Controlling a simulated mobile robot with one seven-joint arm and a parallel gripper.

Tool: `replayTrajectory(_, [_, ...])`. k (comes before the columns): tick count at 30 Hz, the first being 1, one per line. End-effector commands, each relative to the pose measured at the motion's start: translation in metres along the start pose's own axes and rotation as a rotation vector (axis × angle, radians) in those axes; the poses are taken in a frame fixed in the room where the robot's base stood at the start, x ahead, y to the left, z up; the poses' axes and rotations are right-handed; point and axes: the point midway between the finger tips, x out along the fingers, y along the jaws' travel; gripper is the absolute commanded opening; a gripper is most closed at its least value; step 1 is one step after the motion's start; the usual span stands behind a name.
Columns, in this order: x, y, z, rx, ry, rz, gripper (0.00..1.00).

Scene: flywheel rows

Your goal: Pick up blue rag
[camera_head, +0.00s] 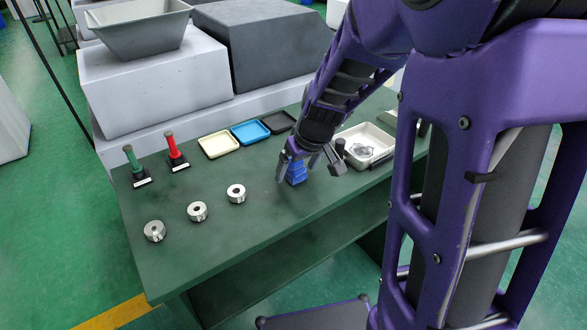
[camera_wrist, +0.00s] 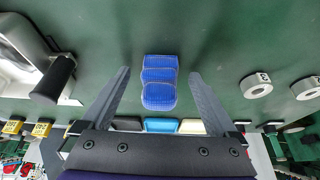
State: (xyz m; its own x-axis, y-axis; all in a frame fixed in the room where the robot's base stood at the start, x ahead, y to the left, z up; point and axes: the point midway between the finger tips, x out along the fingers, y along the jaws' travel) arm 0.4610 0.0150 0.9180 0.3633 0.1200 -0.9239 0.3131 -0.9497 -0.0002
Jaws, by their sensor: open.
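The blue rag (camera_wrist: 159,84) is a folded, ribbed blue bundle on the green table (camera_head: 250,229). In the wrist view it lies in front of my gripper (camera_wrist: 159,80), between the lines of the two spread fingers, with nothing touching it that I can see. In the head view the rag (camera_head: 296,174) shows under my gripper (camera_head: 308,172), partly hidden by it. My gripper is open and empty, pointing down close over the rag. I cannot tell the exact height of the fingertips above the table.
A white tray (camera_head: 383,138) with a clear item and a dark-handled tool stand right of the gripper. Several metal rings (camera_head: 197,211) lie to the left. Yellow, blue (camera_head: 250,133) and black shallow trays line the back, with red and green handled gauges (camera_head: 176,150) at the left.

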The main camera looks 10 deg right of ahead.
Motion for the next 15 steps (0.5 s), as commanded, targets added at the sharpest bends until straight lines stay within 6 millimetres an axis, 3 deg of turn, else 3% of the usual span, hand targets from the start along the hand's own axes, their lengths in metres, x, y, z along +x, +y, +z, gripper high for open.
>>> replayTrajectory(2, [-0.0006,0.0001,-0.0003,0.000,0.000,0.000,0.89])
replayTrajectory(15, [-0.0005,-0.0001,-0.0005,-0.001,0.000,0.000,0.10])
